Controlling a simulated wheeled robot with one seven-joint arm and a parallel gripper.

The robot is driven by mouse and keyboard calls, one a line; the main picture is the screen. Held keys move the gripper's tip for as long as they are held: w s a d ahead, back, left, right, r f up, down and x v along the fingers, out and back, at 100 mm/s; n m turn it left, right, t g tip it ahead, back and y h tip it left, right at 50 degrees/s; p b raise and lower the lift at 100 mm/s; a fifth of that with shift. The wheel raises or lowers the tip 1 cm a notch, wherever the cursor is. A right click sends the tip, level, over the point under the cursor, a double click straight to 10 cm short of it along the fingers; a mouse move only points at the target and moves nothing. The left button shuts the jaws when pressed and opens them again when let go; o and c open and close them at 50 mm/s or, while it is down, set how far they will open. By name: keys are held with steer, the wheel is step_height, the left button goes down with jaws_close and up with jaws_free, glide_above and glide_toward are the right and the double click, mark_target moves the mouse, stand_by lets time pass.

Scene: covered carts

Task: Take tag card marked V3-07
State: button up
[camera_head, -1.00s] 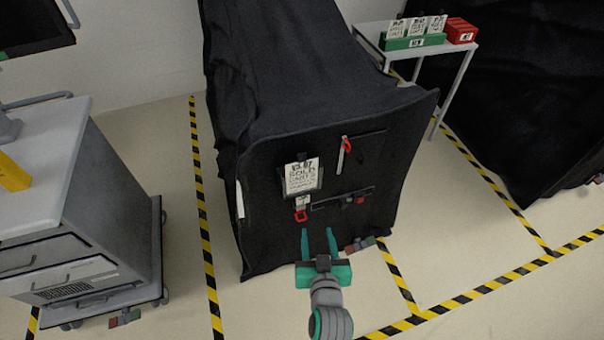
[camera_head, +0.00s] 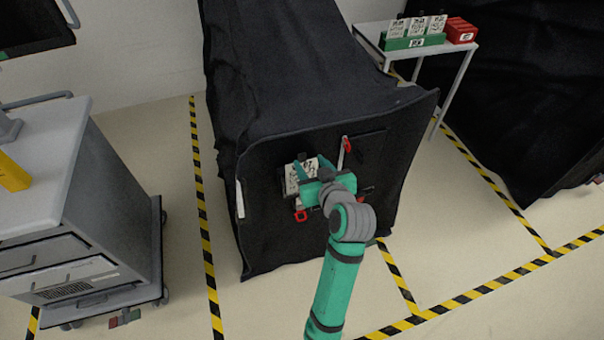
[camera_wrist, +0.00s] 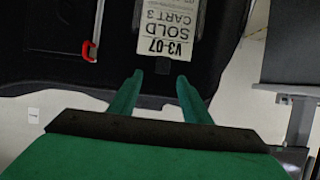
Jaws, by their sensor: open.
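The tag card marked V3-07 (camera_wrist: 168,28) hangs on the front of the black-covered cart (camera_head: 265,235). In the wrist view its print is upside down and reads V3-07, SOLD, CART 3. In the head view the card (camera_head: 291,180) is partly hidden behind my gripper. My gripper (camera_wrist: 157,76) is open, with its two green fingers apart and nothing between them. The fingertips lie just short of the card's printed edge in the wrist view. In the head view my gripper (camera_head: 311,169) is at the card; whether it touches cannot be told.
A red hook-like piece (camera_wrist: 89,50) is beside the card, and a red-handled strip (camera_head: 345,147) is on the cart's front. A side table (camera_head: 460,60) holds a green card holder (camera_head: 414,43) and a red box (camera_head: 460,31). A grey drawer cart (camera_head: 100,215) stands left.

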mark_target(303, 157)
steer(key=shift+f+x, duration=0.1)
steer(key=shift+x, duration=1.75)
steer(key=shift+f+x, duration=0.15)
steer(key=shift+x, duration=1.7)
steer(key=shift+s+a, duration=0.15)
jaws_close()
